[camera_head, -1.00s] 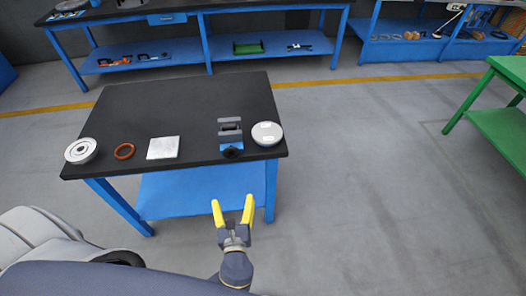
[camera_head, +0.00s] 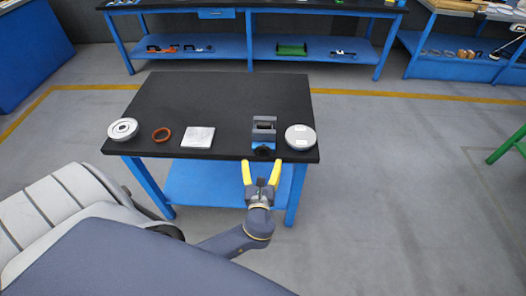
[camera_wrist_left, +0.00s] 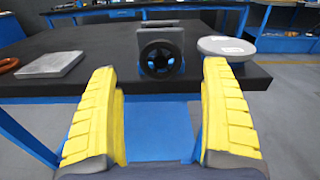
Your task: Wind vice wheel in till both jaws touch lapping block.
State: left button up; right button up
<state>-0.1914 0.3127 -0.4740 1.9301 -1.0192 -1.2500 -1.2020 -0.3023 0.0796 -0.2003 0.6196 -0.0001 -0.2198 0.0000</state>
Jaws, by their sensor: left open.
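The vice (camera_head: 264,130) stands near the front edge of the black table, grey on top with blue low parts. Its dark round wheel (camera_wrist_left: 161,58) faces me in the left wrist view, with blue showing through it. My left gripper (camera_head: 261,172) is open and empty, just in front of the table edge and below the wheel. Its yellow fingers (camera_wrist_left: 160,115) stand wide apart in the left wrist view, with the wheel between and beyond them, not touched. The lapping block cannot be made out for certain; a flat grey plate (camera_head: 198,137) lies left of the vice. My right gripper is not in view.
A round grey disc (camera_head: 300,137) sits close to the vice's right. An orange ring (camera_head: 161,134) and a flanged metal part (camera_head: 123,129) lie at the left. The rear half of the black table (camera_head: 220,95) is clear.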

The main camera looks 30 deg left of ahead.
aim_at(263, 152)
pick_arm(q)
jog(key=shift+x, duration=3.25)
jog(key=c, duration=1.2)
